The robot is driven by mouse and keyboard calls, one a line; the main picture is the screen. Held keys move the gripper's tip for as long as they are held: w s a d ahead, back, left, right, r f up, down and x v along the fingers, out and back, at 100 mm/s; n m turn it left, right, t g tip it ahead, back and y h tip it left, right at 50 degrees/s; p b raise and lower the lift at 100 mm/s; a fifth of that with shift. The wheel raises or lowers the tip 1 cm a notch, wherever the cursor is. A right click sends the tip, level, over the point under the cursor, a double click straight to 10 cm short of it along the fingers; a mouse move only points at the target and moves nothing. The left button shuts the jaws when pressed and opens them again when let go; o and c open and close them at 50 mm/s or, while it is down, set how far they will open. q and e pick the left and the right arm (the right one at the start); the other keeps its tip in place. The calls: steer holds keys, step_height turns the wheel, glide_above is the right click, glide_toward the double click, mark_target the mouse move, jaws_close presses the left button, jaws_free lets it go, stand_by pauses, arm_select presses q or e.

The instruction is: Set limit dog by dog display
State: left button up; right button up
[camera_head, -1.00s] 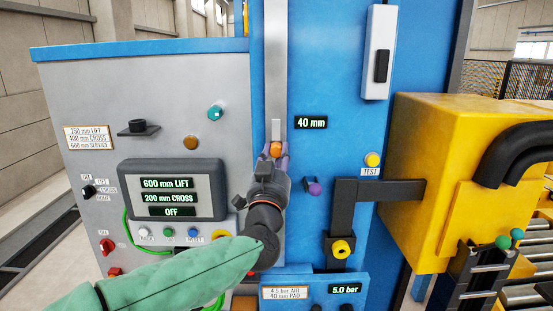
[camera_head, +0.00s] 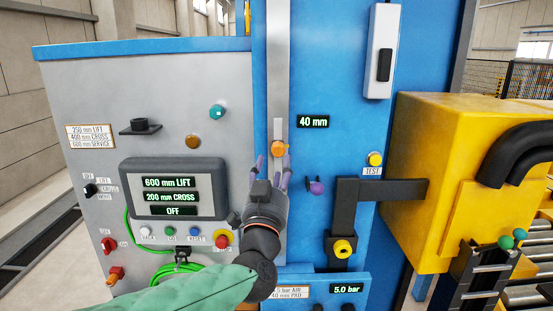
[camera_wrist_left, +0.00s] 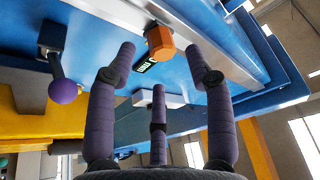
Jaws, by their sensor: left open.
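The limit dog's orange knob (camera_head: 278,148) sits on a pale vertical rail (camera_head: 278,80) on the blue column. The dog display (camera_head: 313,121) beside it reads 40 mm. My left gripper (camera_head: 273,168) is open just below the knob, its purple fingers spread and apart from it. In the left wrist view the orange knob (camera_wrist_left: 160,42) shows beyond the fingertips, with nothing between the fingers. The display (camera_wrist_left: 146,68) is partly seen there at a slant. My right gripper is not in view.
A purple-balled lever (camera_head: 316,187) stands right of the fingers. A black bracket (camera_head: 350,205) and a yellow housing (camera_head: 420,180) are farther right. The control panel screen (camera_head: 172,189) reads 600 mm LIFT, 200 mm CROSS, OFF. A TEST button (camera_head: 375,159) is on the column.

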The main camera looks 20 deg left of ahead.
arm_select(q)
steer(key=v, duration=0.7)
